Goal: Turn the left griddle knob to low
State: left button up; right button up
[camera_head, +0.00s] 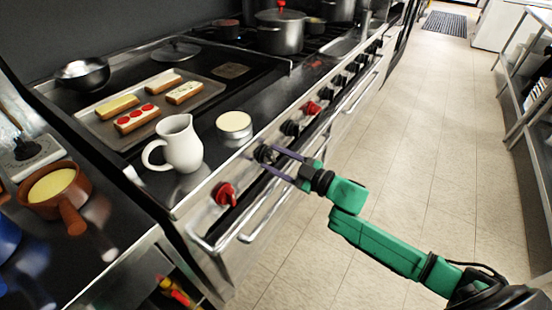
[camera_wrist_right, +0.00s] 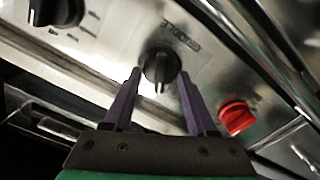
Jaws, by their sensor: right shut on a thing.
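The black griddle knob (camera_head: 264,153) is on the steel front panel of the range, just right of a red knob (camera_head: 225,194). My right gripper (camera_head: 268,158) is shut on this black knob, its two purple fingers on either side. In the right wrist view the knob (camera_wrist_right: 160,67) sits between the fingertips of my right gripper (camera_wrist_right: 160,80), with "griddle" lettering beside it. Its grip ridge runs roughly up and down in that picture; the exact setting is too small to read. My left gripper is not in view.
Another black knob (camera_head: 290,128) and a second red knob (camera_head: 311,108) continue along the panel. A long handle rail (camera_head: 250,232) runs below. A white pitcher (camera_head: 181,143) and a round tin (camera_head: 234,124) stand near the edge above. The floor at right is clear.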

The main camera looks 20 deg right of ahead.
jog(key=shift+n, duration=0.6)
jog(key=o, duration=1.3)
jog(key=shift+o, duration=0.2)
jog(key=shift+s, duration=0.1)
jog(key=shift+s+d+f, duration=0.1)
jog(key=shift+s+d, duration=0.15)
jog(key=p+v, duration=0.1)
jog(key=v, duration=1.2)
jog(key=shift+s+d, duration=0.15)
jog(key=shift+s, duration=0.15)
jog(key=shift+d, duration=0.1)
